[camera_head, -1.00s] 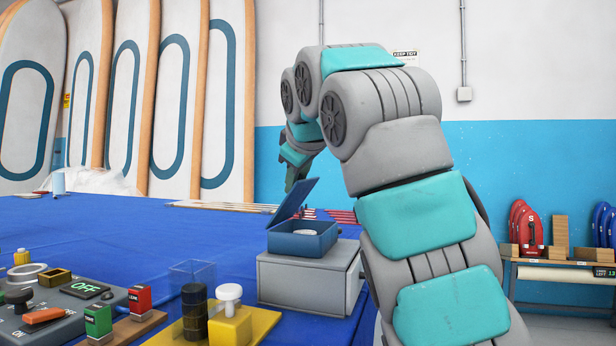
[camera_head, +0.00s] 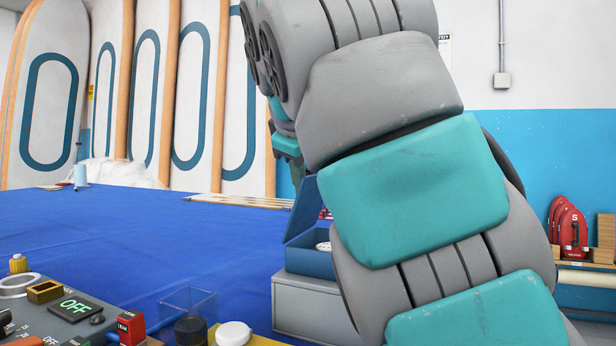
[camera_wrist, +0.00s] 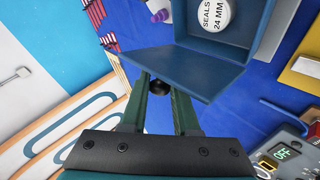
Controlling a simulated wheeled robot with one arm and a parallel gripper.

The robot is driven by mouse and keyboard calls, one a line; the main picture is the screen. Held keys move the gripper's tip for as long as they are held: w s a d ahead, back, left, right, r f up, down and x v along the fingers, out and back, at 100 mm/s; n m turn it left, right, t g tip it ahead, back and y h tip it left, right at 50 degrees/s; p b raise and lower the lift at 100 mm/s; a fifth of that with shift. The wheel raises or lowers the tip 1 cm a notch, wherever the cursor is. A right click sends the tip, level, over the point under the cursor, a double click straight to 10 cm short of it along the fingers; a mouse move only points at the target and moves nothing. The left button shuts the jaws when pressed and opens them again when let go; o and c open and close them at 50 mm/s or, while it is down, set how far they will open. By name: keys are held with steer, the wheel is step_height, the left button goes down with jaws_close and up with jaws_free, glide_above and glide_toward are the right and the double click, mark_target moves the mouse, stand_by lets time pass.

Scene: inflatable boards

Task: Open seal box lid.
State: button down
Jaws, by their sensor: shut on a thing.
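The blue seal box (camera_head: 308,262) sits on a grey block, partly hidden by my arm in the head view. Its lid (camera_head: 301,212) stands raised from the box. In the wrist view the lid (camera_wrist: 195,68) is a blue panel beside the open box (camera_wrist: 262,45), which holds a white disc (camera_wrist: 210,14) marked "SEALS 24 MM". My gripper (camera_wrist: 158,88) has its two green fingers around a small dark round knob (camera_wrist: 157,97) at the lid's edge. In the head view my gripper (camera_head: 297,172) is just above the lid, mostly hidden by the arm.
The grey block (camera_head: 300,305) stands on the blue table (camera_head: 130,235). A clear box (camera_head: 190,300), a dark cylinder (camera_head: 191,330) and a white-topped knob (camera_head: 233,333) are at the front. A control panel showing OFF (camera_head: 75,307) is at left. The table's middle is clear.

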steer(key=c, duration=0.7)
jaws_free()
steer(key=shift+o, duration=0.2)
steer(key=shift+s, duration=0.15)
